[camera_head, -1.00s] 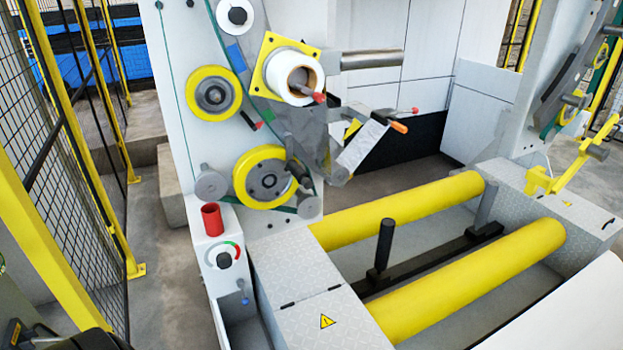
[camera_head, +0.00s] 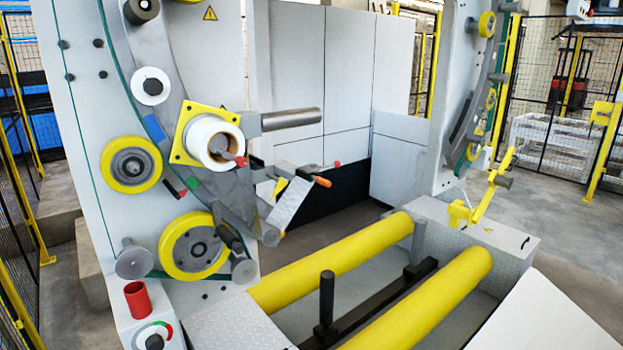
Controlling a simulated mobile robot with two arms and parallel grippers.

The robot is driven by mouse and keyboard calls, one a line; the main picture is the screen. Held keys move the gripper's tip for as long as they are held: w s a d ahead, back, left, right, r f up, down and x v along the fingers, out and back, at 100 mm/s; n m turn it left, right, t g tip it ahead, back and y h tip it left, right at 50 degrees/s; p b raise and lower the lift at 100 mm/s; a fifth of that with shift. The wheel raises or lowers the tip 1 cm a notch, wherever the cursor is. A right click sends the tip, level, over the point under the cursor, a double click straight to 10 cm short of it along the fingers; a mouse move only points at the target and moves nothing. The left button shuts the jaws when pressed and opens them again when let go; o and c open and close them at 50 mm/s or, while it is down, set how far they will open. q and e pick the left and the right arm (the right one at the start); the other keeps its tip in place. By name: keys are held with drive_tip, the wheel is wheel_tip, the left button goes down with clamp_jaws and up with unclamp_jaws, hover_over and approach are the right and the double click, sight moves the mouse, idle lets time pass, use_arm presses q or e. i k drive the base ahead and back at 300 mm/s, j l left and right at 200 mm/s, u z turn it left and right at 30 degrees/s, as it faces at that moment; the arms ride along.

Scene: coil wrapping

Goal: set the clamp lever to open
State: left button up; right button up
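The wrapping machine's upright grey-white panel (camera_head: 85,130) stands at the left. Several small handles show on its ring arm, and I cannot tell which one is the clamp lever. An orange-tipped handle (camera_head: 322,182) sticks out to the right from a grey bracket (camera_head: 288,203). A thin rod with a red knob (camera_head: 337,164) is just behind it. A red-tipped pin (camera_head: 240,161) sits at the front of the white film roll (camera_head: 213,140). A short lever with red and green parts (camera_head: 182,188) lies left below the roll. Neither of my grippers is in view.
Two yellow rollers (camera_head: 335,262) and (camera_head: 425,300) lie across the front, with a black post (camera_head: 326,298) between them. A red cup (camera_head: 139,300) and a dial (camera_head: 154,341) are at lower left. Yellow-framed mesh fencing (camera_head: 20,190) borders the left. Grey floor (camera_head: 580,250) is clear at right.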

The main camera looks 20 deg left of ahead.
sight(309, 169)
drive_tip(key=u, duration=1.1)
drive_tip(key=i+l+u, duration=0.15)
drive_tip(key=l+u, duration=0.3)
drive_tip(key=i+l+u, duration=0.1)
drive_tip(key=l+u, duration=0.15)
drive_tip(key=u, duration=0.2)
drive_tip(key=l+u, duration=0.5)
drive_tip(key=i+j, duration=0.05)
drive_tip(key=j, duration=0.05)
